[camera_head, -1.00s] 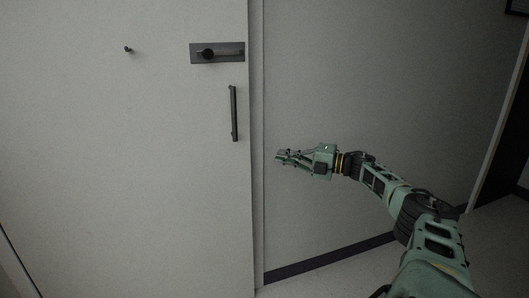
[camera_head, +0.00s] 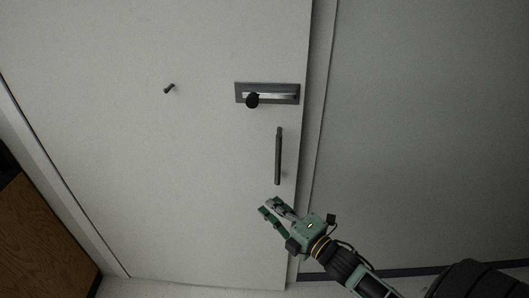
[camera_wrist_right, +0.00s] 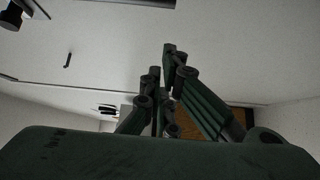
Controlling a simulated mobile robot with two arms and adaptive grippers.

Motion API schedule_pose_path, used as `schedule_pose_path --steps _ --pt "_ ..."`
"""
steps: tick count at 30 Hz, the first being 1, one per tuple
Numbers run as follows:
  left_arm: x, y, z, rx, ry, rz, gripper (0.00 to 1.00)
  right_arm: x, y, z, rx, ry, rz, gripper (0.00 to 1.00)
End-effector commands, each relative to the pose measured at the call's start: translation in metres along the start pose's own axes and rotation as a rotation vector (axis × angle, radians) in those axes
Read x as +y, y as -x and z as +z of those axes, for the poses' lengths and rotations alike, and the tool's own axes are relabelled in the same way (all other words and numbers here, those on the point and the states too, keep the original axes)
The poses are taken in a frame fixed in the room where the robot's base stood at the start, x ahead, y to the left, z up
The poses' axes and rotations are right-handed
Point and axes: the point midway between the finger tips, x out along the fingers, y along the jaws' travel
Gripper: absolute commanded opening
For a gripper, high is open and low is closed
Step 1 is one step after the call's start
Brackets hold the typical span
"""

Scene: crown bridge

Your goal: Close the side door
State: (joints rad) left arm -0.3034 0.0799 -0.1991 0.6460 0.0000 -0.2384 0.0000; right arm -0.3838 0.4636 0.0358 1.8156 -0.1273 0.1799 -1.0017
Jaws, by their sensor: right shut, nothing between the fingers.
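The side door (camera_head: 180,160) is a large white panel filling the left and middle of the head view. It carries a dark vertical bar handle (camera_head: 278,157) and a grey latch plate (camera_head: 285,92) with a round black knob (camera_head: 252,100). My right gripper (camera_head: 269,207) is just below the bar handle, in front of the door's right edge. Its fingers are shut with nothing between them. In the right wrist view the right gripper's fingers (camera_wrist_right: 163,62) point up the picture toward white surfaces. I cannot tell whether it touches the door. My left gripper is out of view.
A grey wall (camera_head: 430,130) with a dark baseboard lies right of the door. A small dark peg (camera_head: 169,88) sticks out of the door at upper left. A brown wooden surface (camera_head: 40,235) stands at lower left.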

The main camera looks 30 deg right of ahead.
Motion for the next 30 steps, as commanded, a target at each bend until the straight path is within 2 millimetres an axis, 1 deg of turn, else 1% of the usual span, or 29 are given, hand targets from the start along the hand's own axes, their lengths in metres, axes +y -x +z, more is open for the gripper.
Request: schedule_pose_path --steps 1,4,8,20,21,24,30 --pt "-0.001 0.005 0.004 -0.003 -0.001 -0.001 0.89 0.006 0.002 -0.003 -0.007 -0.002 -0.003 0.0" --pt "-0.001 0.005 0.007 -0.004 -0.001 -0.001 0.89 0.006 -0.001 -0.004 -0.013 0.002 -0.004 0.0" --pt "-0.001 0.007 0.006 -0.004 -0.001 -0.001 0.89 0.007 -0.017 -0.003 -0.012 0.002 -0.002 0.0" --pt "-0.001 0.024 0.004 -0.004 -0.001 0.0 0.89 0.008 -0.097 -0.003 -0.011 0.0 -0.001 0.0" --pt "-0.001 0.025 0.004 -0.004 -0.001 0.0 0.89 0.008 -0.103 -0.001 -0.011 0.002 -0.002 0.0" --pt "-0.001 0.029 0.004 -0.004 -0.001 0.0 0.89 0.007 -0.112 0.012 -0.011 0.004 -0.004 0.0" --pt "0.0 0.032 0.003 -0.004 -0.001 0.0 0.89 0.005 -0.123 0.023 -0.011 0.002 -0.004 0.0"
